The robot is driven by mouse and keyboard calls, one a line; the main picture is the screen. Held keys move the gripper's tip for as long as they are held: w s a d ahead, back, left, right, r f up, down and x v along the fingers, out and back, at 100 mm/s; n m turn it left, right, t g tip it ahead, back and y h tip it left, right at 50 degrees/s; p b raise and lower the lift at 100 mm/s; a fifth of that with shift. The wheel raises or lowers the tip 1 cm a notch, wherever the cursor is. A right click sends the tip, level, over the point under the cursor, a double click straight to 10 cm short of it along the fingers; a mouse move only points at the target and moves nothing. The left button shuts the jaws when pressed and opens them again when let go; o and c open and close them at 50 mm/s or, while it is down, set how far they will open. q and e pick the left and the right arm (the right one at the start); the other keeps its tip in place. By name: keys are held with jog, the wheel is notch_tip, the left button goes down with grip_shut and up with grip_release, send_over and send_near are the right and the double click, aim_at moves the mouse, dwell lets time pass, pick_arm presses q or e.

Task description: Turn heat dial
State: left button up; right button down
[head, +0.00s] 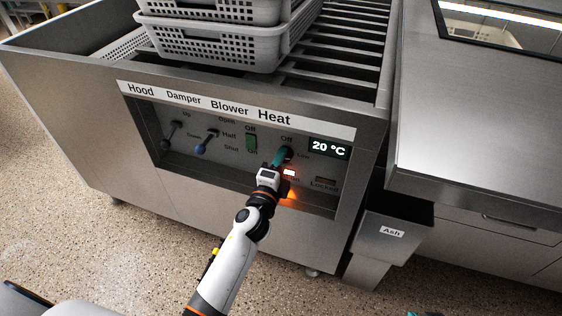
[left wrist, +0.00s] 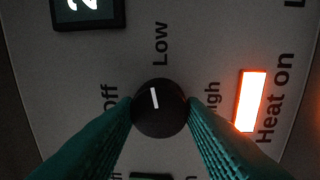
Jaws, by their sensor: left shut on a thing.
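The heat dial is a round black knob (left wrist: 160,107) with a white pointer line. In the left wrist view the line points up and slightly left, close to the "Low" mark (left wrist: 160,44); "Off" is left and "High" right. My left gripper (head: 282,158) reaches the panel under the "Heat" label, and its teal fingers (left wrist: 160,118) are shut on the dial from both sides. A "Heat on" lamp (left wrist: 250,100) glows orange-white. The display (head: 329,149) reads 20 °C. Teal tips of my right gripper (head: 425,314) barely show at the bottom edge.
Left of the dial are the hood lever (head: 172,134), the blue-tipped damper lever (head: 205,142) and the green blower switch (head: 251,141). Grey perforated baskets (head: 215,45) stand on top of the unit. An ash bin (head: 392,230) hangs at lower right.

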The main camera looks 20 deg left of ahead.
pick_arm(q)
jog(key=shift+m, duration=0.9)
pick_arm(e)
jog(key=shift+d, duration=0.1)
pick_arm(q)
jog(key=o, duration=1)
jog(key=shift+s+a+f, duration=0.1)
jog(key=shift+s+f, duration=0.1)
jog(key=shift+s, duration=2.8)
jog(key=shift+s+a+f, duration=0.1)
jog(key=shift+s+f, duration=0.05)
jog(key=shift+s, duration=2.8)
pick_arm(e)
jog(key=shift+w+a+r+t, duration=0.2)
jog(key=shift+w+r+t, duration=0.1)
jog(key=shift+w, duration=0.25)
jog(key=shift+w+a+r+t, duration=0.2)
jog(key=shift+w+t, duration=0.1)
jog(key=shift+w, duration=0.25)
